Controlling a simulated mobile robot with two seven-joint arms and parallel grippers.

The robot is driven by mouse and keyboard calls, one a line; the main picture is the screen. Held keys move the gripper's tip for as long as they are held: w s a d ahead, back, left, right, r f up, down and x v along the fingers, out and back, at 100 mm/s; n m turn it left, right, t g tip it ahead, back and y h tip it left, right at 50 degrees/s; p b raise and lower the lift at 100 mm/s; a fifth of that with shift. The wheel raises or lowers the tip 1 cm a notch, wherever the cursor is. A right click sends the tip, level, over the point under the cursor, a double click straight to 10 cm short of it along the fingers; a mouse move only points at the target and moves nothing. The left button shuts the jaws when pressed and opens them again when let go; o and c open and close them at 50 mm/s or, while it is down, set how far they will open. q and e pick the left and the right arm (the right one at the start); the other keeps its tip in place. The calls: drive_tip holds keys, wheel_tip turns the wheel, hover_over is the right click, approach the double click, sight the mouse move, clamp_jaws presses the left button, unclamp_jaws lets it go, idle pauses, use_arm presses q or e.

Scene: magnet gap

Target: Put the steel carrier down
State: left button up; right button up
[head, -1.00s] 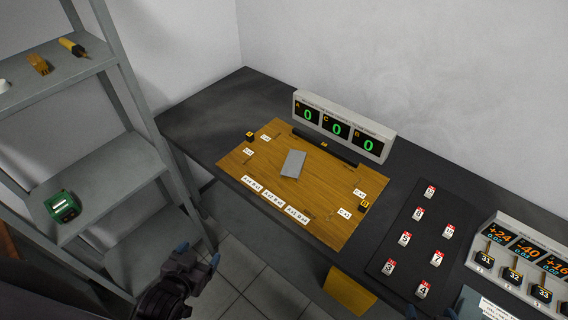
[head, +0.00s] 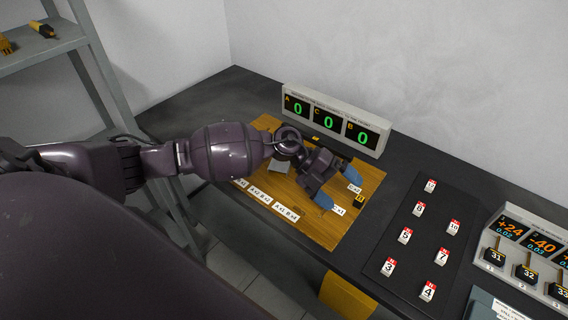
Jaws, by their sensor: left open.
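A flat grey plate (head: 281,167), which looks like the steel carrier, lies on the wooden board (head: 318,232) on the dark table. My left forearm and gripper cover much of it. My left gripper (head: 337,184) reaches across the board from the left, over its right part. Its blue-tipped fingers are apart with nothing visible between them. The plate is behind the fingers, nearer the wrist, and I cannot tell whether the hand touches it. My right gripper is not in view.
A display (head: 331,121) with three green zeros stands behind the board. A dark mat (head: 405,266) with several numbered red-and-white blocks lies to the right. A display with orange numbers (head: 538,246) is at the right edge. A grey shelf (head: 92,95) stands at the left.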

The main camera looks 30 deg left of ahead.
use_arm(q)
drive_tip(key=w+a+f+m+g+y+b, duration=0.1)
drive_tip(key=w+a+y, duration=0.25)
drive_tip(key=a, duration=0.25)
drive_tip(key=w+a+f+m+y+b, duration=0.1)
drive_tip(key=w+a+y, duration=0.1)
drive_tip(key=a+y, duration=0.25)
drive_tip(key=n+y+b, duration=0.1)
drive_tip(key=y+b, duration=0.1)
drive_tip(key=y, duration=0.2)
approach(275, 165)
drive_tip(key=w, duration=0.4)
drive_tip(key=f, duration=0.3)
drive_tip(key=shift+s+d+f, duration=0.25)
drive_tip(key=shift+d, duration=0.1)
wheel_tip(275, 165, down, 5)
drive_tip(key=shift+s+a+b, duration=0.1)
drive_tip(key=shift+a+b, duration=0.1)
drive_tip(key=shift+b, duration=0.3)
drive_tip(key=shift+f, duration=0.35)
drive_tip(key=shift+c, duration=0.2)
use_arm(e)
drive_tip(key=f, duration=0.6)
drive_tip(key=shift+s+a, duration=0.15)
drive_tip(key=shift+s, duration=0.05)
